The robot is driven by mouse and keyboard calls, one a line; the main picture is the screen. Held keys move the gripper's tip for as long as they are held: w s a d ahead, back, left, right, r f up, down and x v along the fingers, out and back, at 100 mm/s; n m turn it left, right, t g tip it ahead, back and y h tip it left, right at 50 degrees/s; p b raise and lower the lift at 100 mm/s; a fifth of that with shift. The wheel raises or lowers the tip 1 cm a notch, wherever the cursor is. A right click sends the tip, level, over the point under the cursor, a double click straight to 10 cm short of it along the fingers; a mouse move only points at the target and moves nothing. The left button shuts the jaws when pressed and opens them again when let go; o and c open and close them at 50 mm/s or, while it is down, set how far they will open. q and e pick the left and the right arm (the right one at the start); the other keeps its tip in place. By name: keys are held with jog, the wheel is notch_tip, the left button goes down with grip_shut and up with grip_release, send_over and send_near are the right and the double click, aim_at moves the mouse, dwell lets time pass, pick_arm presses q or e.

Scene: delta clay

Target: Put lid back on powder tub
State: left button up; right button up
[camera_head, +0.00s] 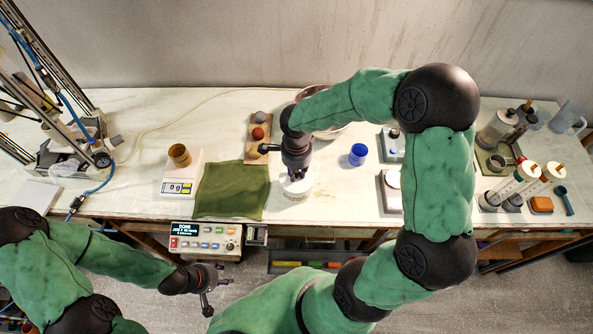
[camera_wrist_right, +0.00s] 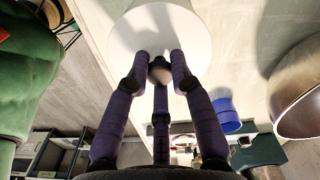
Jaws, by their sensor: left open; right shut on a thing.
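The white round lid (camera_wrist_right: 143,36) with a dark knob (camera_wrist_right: 160,72) fills the top of the right wrist view. My right gripper (camera_wrist_right: 160,62) is shut on the lid, its fingers around the knob. In the head view my right gripper (camera_head: 296,172) points down at the white powder tub (camera_head: 297,190), right of the green cloth. The gripper hides much of the tub's top. I cannot tell whether the lid touches the tub's rim. My left gripper (camera_head: 207,284) is open and empty, low in front of the bench edge.
A green cloth (camera_head: 232,192) and a scale (camera_head: 178,187) with an amber cup (camera_head: 179,155) lie left of the tub. A blue cup (camera_head: 358,154) stands to its right. A metal bowl (camera_head: 330,133) is behind my right arm. A control box (camera_head: 205,241) sits at the front edge.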

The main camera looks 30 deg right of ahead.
jog(key=shift+b, duration=0.35)
dwell(0.3)
dwell(0.4)
jog(key=o, duration=1.4)
jog(key=shift+r, duration=0.1)
jog(key=shift+r+p, duration=2)
jog(key=shift+r, duration=1.4)
grip_shut()
